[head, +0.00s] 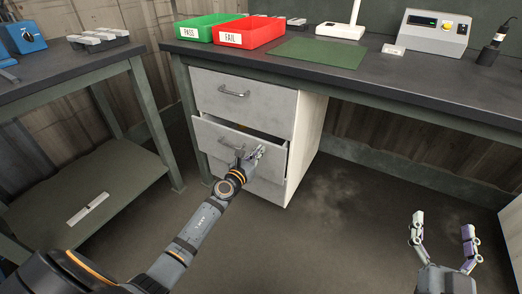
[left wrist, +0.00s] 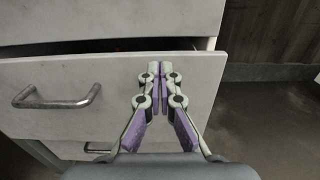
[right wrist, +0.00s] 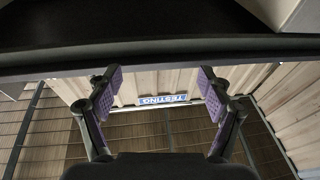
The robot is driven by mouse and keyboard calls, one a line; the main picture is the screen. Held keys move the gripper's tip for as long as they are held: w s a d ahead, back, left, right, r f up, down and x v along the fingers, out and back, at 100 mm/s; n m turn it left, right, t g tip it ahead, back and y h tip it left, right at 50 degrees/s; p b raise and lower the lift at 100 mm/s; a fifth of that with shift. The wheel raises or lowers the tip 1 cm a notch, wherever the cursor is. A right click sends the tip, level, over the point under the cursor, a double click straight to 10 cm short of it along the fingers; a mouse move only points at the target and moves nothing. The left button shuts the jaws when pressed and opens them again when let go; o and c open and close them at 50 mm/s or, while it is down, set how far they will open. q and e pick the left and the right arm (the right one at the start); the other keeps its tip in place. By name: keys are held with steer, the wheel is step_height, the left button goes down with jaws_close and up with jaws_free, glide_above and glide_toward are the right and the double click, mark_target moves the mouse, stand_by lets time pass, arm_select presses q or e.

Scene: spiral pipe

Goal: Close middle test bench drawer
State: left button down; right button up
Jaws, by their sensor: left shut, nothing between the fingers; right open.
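The middle drawer (head: 212,134) of the grey drawer unit under the test bench (head: 400,85) stands partly open, with a dark gap above its front. In the left wrist view its front panel (left wrist: 210,95) and bar handle (left wrist: 57,97) show. My left gripper (head: 258,152) is shut and empty, its fingertips at the drawer front, right of the handle; the left wrist view (left wrist: 160,70) shows the tips against or very near the panel. I cannot tell if they touch. My right gripper (head: 443,222) is open and empty, low at the right, away from the drawers.
The top drawer (head: 245,100) is shut. A lower drawer is partly hidden by my left arm. On the bench stand a green PASS bin (head: 203,34), a red FAIL bin (head: 240,40), a green mat (head: 315,53) and a control box (head: 432,42). A side table (head: 70,85) stands left. The middle floor is clear.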

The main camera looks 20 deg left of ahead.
arm_select(q)
steer(key=shift+w+d, duration=0.1)
steer(key=shift+w, duration=0.7)
arm_select(e)
steer(key=shift+s+r+t, duration=0.15)
steer(key=shift+r+t, duration=0.2)
steer(key=shift+r, duration=0.4)
steer(key=shift+s+r+t, duration=0.1)
steer(key=shift+r+t, duration=0.25)
steer(key=shift+r, duration=0.4)
